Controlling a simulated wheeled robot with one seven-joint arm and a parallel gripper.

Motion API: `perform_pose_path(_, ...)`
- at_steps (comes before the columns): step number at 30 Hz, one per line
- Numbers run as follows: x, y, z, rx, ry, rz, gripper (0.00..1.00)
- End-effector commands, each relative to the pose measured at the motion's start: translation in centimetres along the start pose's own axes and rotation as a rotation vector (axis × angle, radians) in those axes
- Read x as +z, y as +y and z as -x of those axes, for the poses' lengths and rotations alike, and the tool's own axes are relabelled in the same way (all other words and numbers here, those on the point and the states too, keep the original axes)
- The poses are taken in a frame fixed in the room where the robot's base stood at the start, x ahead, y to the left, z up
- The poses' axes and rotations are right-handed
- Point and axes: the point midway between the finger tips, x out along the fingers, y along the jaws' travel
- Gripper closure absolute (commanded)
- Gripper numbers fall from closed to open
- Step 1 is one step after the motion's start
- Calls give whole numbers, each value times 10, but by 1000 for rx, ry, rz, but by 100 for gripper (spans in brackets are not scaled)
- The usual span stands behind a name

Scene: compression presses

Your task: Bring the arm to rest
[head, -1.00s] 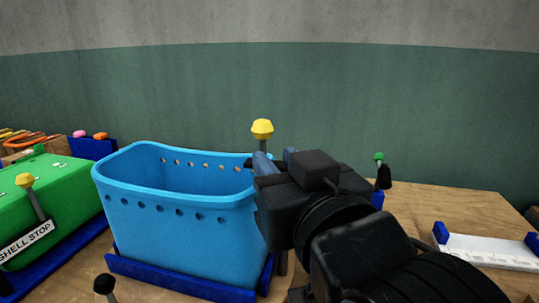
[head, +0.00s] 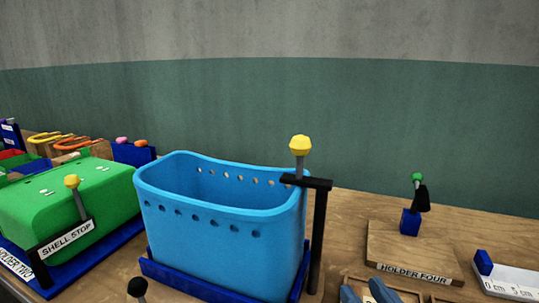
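My gripper (head: 366,291) shows only at the bottom edge of the head view, right of the blue basket (head: 222,225). Its two blue-grey fingers stand apart with nothing seen between them, so it looks open and empty. The rest of my arm is out of view. The fingers are in front of a low wooden frame (head: 420,292); I cannot tell whether they touch it. A yellow knob (head: 300,143) on a grey pin stands at a black post (head: 318,235) beside the basket, clear of my gripper.
The basket sits in a blue holder (head: 190,283). Left is a green shell (head: 60,200) labelled SHELL STOP with another yellow knob (head: 72,181). Right are the HOLDER FOUR board (head: 400,250), with a green-knobbed upright (head: 417,178), and a white ruler strip (head: 512,284). Bare tabletop lies behind.

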Motion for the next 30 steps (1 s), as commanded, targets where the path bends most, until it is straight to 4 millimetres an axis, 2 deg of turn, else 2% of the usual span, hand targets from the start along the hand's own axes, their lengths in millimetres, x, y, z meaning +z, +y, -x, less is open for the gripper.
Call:
perform_pose_path(1, 19, 6, 12, 5, -22, 5, 69)
perform_pose_path(6, 65, 18, 54, 14, -60, 7, 69)
perform_pose_path(15, 122, 31, 145, 50, -125, -24, 69)
perform_pose_path(24, 146, 32, 235, 111, -179, -78, 69)
perform_pose_path(27, 148, 31, 261, 135, -193, -97, 69)
perform_pose_path(30, 147, 30, 278, 153, -200, -109, 69)
